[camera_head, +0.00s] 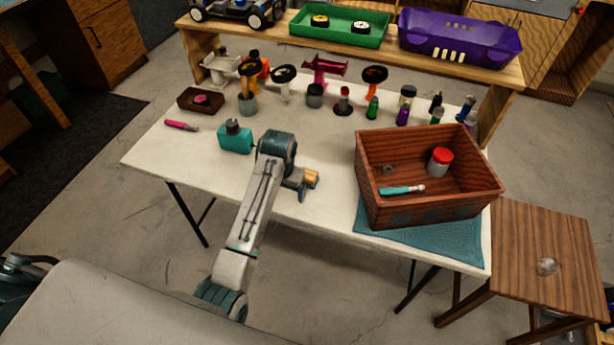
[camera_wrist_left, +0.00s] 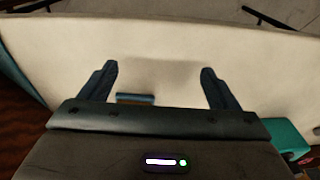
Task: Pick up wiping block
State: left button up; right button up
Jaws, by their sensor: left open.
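A small block with a yellow-tan top (camera_head: 312,178), which looks like the wiping block, is on the white table just right of my left gripper's wrist. In the left wrist view a small blue and brownish edge of it (camera_wrist_left: 135,98) shows between the fingers, nearer the left one. The rest is hidden behind the gripper body. My left gripper (camera_wrist_left: 160,82) is open, pointing down over the table, with nothing visibly clamped. In the head view its fingers (camera_head: 302,193) are mostly hidden by the arm. My right gripper is not in view.
A wooden crate (camera_head: 430,208) with a red-lidded jar (camera_head: 440,161) and a teal-handled tool (camera_head: 401,190) stands right on a blue cloth (camera_head: 440,245). A teal container (camera_head: 236,139) is left of my arm. Several small bottles and parts line the table's back.

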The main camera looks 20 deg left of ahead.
pick_arm(q)
jog(key=g, duration=0.1)
send_near(307, 173)
jog(key=shift+w+a+m, duration=0.1)
jog(key=shift+w+m, duration=0.2)
notch_tip(307, 173, down, 5)
jog(key=shift+f+p, duration=0.1)
jog(key=shift+p, duration=0.35)
jog(key=f, duration=0.1)
jog(key=f+p, duration=0.1)
jog(key=f, duration=0.2)
jog(key=shift+s+f+p, duration=0.3)
jog(key=shift+s+f, duration=0.05)
jog(key=shift+f, duration=0.35)
jog(key=c, duration=0.9)
jog(key=shift+c, duration=0.9)
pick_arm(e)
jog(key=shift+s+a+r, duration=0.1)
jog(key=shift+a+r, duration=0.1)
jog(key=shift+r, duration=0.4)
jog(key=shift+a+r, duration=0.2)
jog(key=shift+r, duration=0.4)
